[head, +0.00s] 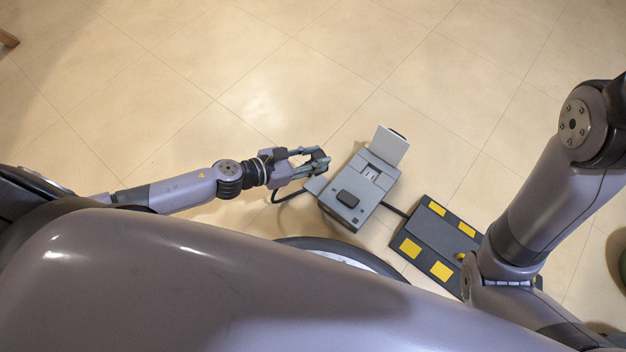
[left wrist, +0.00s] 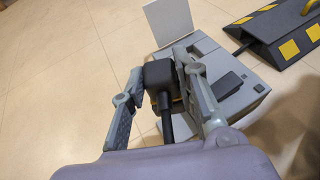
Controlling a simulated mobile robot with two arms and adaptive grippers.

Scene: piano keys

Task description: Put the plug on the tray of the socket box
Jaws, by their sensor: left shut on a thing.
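The plug is a black block with a dark cable trailing from its rear; it shows in the left wrist view (left wrist: 158,73). My left gripper (head: 322,160) is shut on it, with a finger on either side in the left wrist view (left wrist: 160,68). The grey socket box (head: 345,212) stands on the floor, just right of the gripper in the head view. Its white lid (head: 389,146) is raised, and a light socket panel (head: 371,173) and a dark raised block show on top. A small grey ledge (head: 316,185), perhaps the tray, juts from its left side, beside the gripper. My right gripper is out of sight.
A dark ramp-like block with yellow patches (head: 424,232) lies right of the box, joined to it by a black cable. My right arm stands over its right end. The tiled floor (head: 250,90) beyond the box is clear.

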